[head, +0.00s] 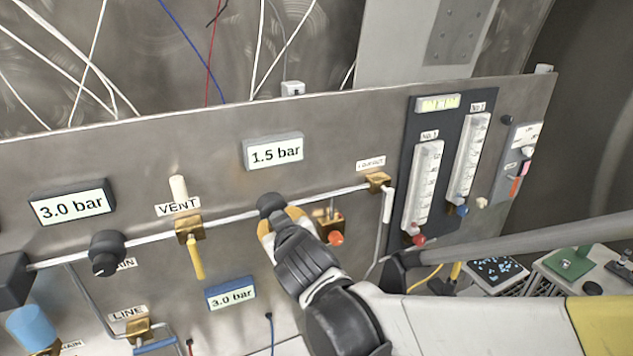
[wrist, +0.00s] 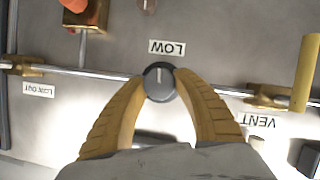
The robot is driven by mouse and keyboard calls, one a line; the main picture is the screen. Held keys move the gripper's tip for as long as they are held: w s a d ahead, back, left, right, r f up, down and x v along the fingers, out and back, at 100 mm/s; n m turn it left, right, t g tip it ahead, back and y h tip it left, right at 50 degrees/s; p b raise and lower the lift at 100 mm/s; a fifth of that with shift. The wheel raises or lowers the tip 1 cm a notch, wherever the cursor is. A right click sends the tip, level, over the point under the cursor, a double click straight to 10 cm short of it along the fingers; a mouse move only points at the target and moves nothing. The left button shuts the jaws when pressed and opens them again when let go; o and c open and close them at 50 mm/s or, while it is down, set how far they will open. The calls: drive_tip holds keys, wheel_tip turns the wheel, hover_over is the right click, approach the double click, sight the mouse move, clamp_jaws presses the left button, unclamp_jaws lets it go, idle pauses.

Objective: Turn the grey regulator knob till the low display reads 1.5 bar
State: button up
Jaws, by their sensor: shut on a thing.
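The grey regulator knob (wrist: 160,82) sits on the pipe in the wrist view, with a white pointer line and a LOW label (wrist: 167,47) beside it. In the head view the knob (head: 270,204) is dark and partly covered by my fingers. My gripper (wrist: 161,88) is shut on the knob, one yellow finger on each side; in the head view it reaches in from the lower right. The grey display (head: 275,152) straight above the knob reads 1.5 bar.
Another display (head: 72,206) at left reads 3.0 bar, above a black knob (head: 107,254). A blue-framed display (head: 231,293) below reads 3.0 bar. The VENT valve with its yellow lever (head: 195,257) is left of my gripper; an orange-red knob (head: 336,238) is close at right.

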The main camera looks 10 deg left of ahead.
drive_tip(key=o, duration=1.2)
drive_tip(key=shift+s, duration=0.1)
drive_tip(key=v, duration=1.2)
drive_tip(key=shift+d, duration=0.1)
drive_tip(key=d+f+m+g+h+b, duration=0.2)
drive_tip(key=d+f+m+h+b, duration=0.3)
drive_tip(key=d+f+b, duration=1)
drive_tip(key=s+d+f+m+g+b, duration=0.1)
drive_tip(key=s+d+f+b, duration=0.1)
drive_tip(key=d+f, duration=0.3)
drive_tip(key=s+d+f+m+g+b, duration=0.1)
drive_tip(key=s+d+f+b, duration=0.1)
drive_tip(key=s+d+f, duration=0.2)
drive_tip(key=s+d+f+m+g+b, duration=0.1)
drive_tip(key=s+d+f+b, duration=0.1)
drive_tip(key=d+f, duration=0.3)
drive_tip(key=shift+s+d+f+m+g+h+b, duration=0.15)
drive_tip(key=shift+s+f, duration=0.2)
drive_tip(key=shift+f, duration=0.05)
drive_tip(key=shift+s+d+f+m+g+h+b, duration=0.15)
drive_tip(key=shift+s+f, duration=0.2)
drive_tip(key=shift+s, duration=0.05)
